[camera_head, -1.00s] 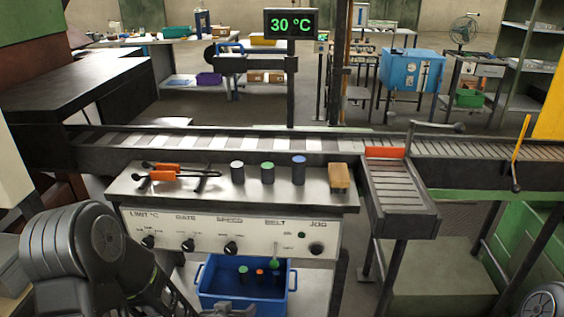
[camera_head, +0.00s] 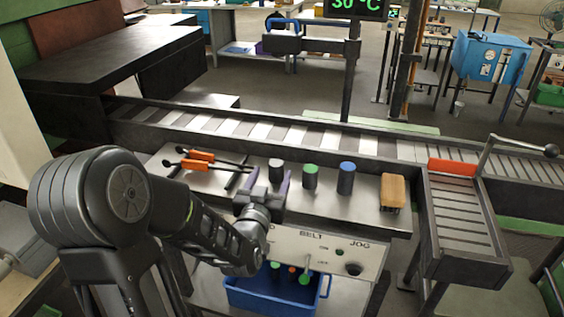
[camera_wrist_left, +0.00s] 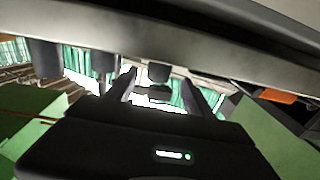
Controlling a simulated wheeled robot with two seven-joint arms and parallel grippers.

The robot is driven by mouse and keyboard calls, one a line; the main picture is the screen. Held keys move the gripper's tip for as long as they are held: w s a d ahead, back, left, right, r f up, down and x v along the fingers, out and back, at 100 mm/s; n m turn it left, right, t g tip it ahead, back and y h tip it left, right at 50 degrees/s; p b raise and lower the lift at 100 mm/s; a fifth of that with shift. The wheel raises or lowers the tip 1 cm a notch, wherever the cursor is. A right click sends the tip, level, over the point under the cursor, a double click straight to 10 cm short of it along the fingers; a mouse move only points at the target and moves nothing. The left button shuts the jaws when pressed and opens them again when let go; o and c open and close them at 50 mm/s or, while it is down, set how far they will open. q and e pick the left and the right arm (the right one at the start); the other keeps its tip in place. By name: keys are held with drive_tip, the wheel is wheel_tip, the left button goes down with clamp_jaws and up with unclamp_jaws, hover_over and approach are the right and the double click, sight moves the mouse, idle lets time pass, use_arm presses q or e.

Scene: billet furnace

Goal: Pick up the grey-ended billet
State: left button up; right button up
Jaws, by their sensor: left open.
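The grey-ended billet (camera_head: 276,170) is a dark upright cylinder with a pale grey top, standing on the panel bench (camera_head: 330,212). Its lower part is hidden by my left gripper (camera_head: 268,183), whose two fingers are apart in front of it in the head view. In the left wrist view, which looks upside down, a dark billet (camera_wrist_left: 158,72) shows between the spread fingers of my left gripper (camera_wrist_left: 159,88). I cannot tell whether the fingers touch it. My right gripper is not in view.
Orange-handled tongs (camera_head: 195,162) lie to the left. A roller conveyor (camera_head: 290,135) runs behind. A blue bin (camera_head: 255,298) is below.

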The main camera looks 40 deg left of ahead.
sight(276, 171)
use_arm(q)
drive_tip(key=shift+w, duration=0.15)
drive_tip(key=shift+x, duration=1.25)
